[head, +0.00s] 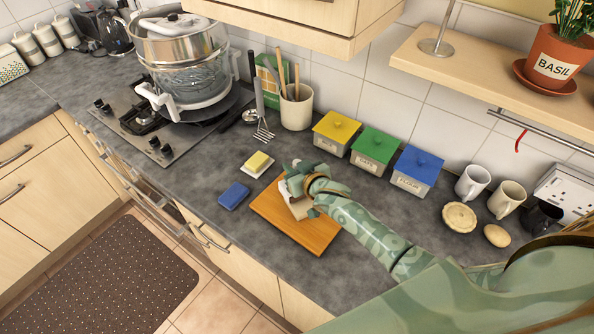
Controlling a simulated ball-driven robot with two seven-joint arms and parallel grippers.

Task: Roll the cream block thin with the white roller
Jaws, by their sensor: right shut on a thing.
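My right gripper (298,187) is over the orange-brown board (317,234) and is shut on a white thing that I take to be the white roller (284,190). The hand hides most of it. A pale, cream-white shape (301,208) shows on the board just under the gripper; I take it to be the cream block. I cannot tell whether the roller touches it, or how thick the block is. My left gripper is not in view.
A blue block (233,196) and a yellow block on a white dish (257,164) lie left of the board. Yellow, green (374,149) and blue lidded boxes stand behind it. Mugs, a pie (459,217) and a cupboard overhead bound the space. The counter left of the board is mostly clear.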

